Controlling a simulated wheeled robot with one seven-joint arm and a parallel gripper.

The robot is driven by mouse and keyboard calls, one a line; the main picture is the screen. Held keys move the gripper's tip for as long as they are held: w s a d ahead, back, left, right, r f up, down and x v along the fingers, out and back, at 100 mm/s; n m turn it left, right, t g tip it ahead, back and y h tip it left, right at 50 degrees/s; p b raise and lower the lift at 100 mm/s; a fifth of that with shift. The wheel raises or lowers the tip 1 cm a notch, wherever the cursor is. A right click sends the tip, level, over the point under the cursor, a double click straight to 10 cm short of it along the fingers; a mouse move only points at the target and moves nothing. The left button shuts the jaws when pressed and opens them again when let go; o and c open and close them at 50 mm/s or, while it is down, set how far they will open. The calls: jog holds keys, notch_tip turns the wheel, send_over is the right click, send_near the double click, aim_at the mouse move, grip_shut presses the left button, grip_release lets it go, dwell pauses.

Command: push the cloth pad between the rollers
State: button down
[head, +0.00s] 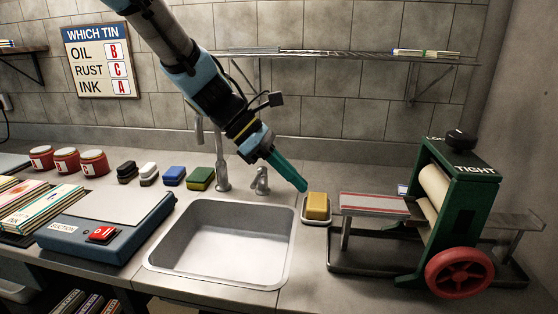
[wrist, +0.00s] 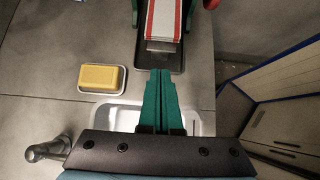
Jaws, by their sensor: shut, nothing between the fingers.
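The cloth pad (head: 375,202), pale with red stripes along its edges, lies flat on the feed table left of the rollers. It also shows at the top of the wrist view (wrist: 164,18). The rollers (head: 434,185) are cream, in a green press frame (head: 463,190); in the head view the pad's right end reaches close to them, and I cannot tell whether it touches. My gripper (head: 303,187) has teal fingers, shut and empty, left of the press, apart from the pad. In the wrist view its fingertips (wrist: 160,72) point towards the pad's near end.
A yellow block (head: 317,205) sits in a white dish between the sink (head: 222,240) and the press. The press has a red wheel (head: 459,273) in front and a black knob (head: 461,139) on top. Coloured brushes (head: 201,178), tins and a suction box (head: 105,228) stand left.

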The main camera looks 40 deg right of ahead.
aim_at(371, 201)
jog(key=shift+s+d+f+p, duration=0.25)
jog(key=shift+s+d+f, duration=0.1)
jog(key=shift+s+d, duration=0.35)
jog(key=shift+s+d+f+p, duration=0.35)
jog(key=shift+s+d, duration=0.1)
jog(key=shift+s, duration=0.4)
jog(key=shift+s+d+f+p, duration=0.2)
jog(key=shift+s+d+f, duration=0.15)
jog(key=shift+s+d, duration=0.35)
jog(key=shift+s+a, duration=0.1)
jog(key=s+d, duration=0.1)
jog(key=s, duration=0.1)
jog(key=s+d+p, duration=0.1)
jog(key=s+d, duration=0.2)
jog(key=s, duration=0.1)
jog(key=shift+s+d, duration=0.2)
jog(key=shift+d, duration=0.1)
jog(key=shift+w+a+p, duration=0.1)
jog(key=shift+w+p, duration=0.2)
jog(key=w+a, duration=0.1)
jog(key=w+a+r, duration=0.1)
jog(key=w, duration=0.1)
jog(key=shift+w+a, duration=0.3)
jog(key=shift+a, duration=0.1)
jog(key=b+v, duration=0.1)
jog(key=v, duration=0.7)
jog(key=shift+a+r, duration=0.15)
jog(key=shift+r, duration=0.1)
jog(key=shift+w, duration=0.2)
